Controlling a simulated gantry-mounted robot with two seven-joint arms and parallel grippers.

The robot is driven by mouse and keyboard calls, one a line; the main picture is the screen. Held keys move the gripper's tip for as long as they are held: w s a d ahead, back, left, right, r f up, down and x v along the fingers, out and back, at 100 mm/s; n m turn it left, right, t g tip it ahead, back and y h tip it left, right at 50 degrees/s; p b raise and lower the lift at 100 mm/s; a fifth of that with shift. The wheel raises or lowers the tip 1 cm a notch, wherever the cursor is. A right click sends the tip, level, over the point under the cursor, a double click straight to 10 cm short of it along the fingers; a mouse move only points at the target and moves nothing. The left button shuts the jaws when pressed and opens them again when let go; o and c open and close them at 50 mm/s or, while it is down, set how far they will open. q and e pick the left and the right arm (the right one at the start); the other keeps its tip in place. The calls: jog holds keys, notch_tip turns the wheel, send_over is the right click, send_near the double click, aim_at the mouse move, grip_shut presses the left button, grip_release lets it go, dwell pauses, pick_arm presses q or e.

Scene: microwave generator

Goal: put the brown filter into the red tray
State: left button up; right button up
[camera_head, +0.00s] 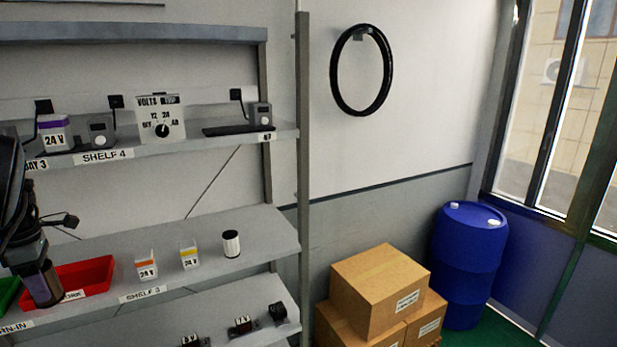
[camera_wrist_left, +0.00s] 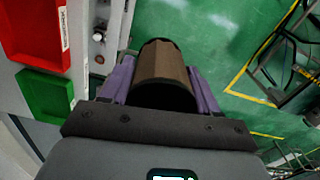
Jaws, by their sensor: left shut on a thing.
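My left gripper (camera_head: 37,268) is shut on the brown filter (camera_head: 44,290), a dark-ended cylinder. In the left wrist view the brown filter (camera_wrist_left: 163,68) sits between the purple fingers of the left gripper (camera_wrist_left: 160,85). The red tray (camera_head: 95,272) is on the shelf marked SHELF 3, and the filter overlaps its left part in the head view. In the left wrist view the red tray (camera_wrist_left: 38,30) lies at the upper left, to the side of the filter, with green floor behind the filter. My right gripper is in neither view.
A green tray (camera_head: 8,291) stands left of the red one; it also shows in the wrist view (camera_wrist_left: 45,97). Two small 24 V boxes (camera_head: 146,264) and a white cylinder (camera_head: 231,244) stand further right on the shelf. The shelf above (camera_head: 200,145) carries several devices.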

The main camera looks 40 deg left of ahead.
pick_arm(q)
jog(key=s+d+r+n, duration=0.5)
jog(key=s+d+n, duration=0.1)
jog(key=s+n, duration=0.35)
jog(key=s+d+r+n, duration=0.5)
jog(key=s+d+n, duration=0.25)
jog(key=s, duration=0.25)
jog(key=s+d+f+m, duration=0.1)
jog(key=s+d+m, duration=0.2)
jog(key=m, duration=1.4)
jog(key=s+d+f+m, duration=0.2)
jog(key=d+m, duration=0.9)
jog(key=m, duration=0.7)
jog(key=shift+s+d+f, duration=0.2)
jog(key=shift+s+d, duration=0.05)
jog(key=shift+s, duration=0.2)
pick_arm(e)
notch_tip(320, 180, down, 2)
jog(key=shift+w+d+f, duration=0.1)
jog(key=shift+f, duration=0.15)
